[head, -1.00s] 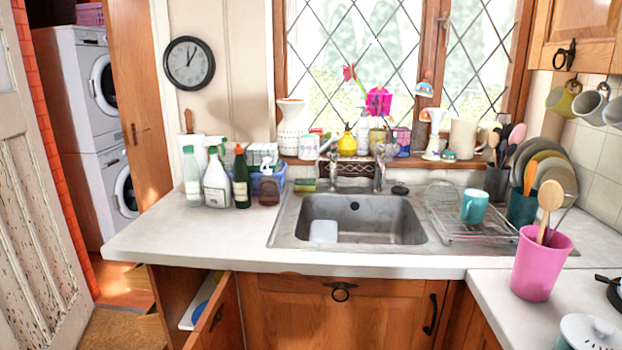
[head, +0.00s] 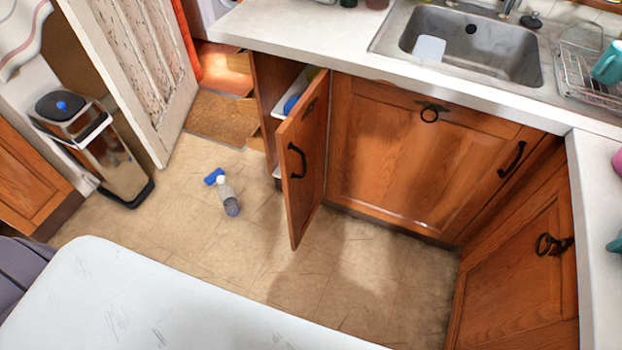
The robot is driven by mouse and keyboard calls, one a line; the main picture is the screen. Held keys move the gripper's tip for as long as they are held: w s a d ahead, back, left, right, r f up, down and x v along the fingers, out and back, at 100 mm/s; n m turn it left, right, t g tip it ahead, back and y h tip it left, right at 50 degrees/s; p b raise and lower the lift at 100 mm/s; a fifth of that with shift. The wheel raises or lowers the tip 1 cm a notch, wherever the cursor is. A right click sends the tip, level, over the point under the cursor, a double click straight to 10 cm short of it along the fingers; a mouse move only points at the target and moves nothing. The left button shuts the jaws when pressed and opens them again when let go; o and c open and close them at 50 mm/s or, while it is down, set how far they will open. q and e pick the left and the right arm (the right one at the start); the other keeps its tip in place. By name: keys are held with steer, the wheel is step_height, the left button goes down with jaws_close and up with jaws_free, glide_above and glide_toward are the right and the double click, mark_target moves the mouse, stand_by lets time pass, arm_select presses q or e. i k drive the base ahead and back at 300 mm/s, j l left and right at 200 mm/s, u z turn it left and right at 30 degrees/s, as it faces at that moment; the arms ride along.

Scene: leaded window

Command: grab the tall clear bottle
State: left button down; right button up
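A clear bottle (head: 227,194) with a whitish cap is on the floor left of the open cupboard door. It looks upright, and its lower part is darker. A small blue object (head: 213,176) lies on the floor just behind it, to the left; I cannot tell what it is or whether they touch. Neither of my grippers is in view.
An open cupboard door (head: 305,170) juts out right of the bottle. A metal bin (head: 100,150) stands at left. A white table (head: 180,305) fills the lower left foreground. The floor (head: 340,275) right of the bottle is clear. The counter with the sink (head: 475,45) is above.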

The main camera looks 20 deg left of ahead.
mark_target(225, 192)
steer(key=u, duration=1.4)
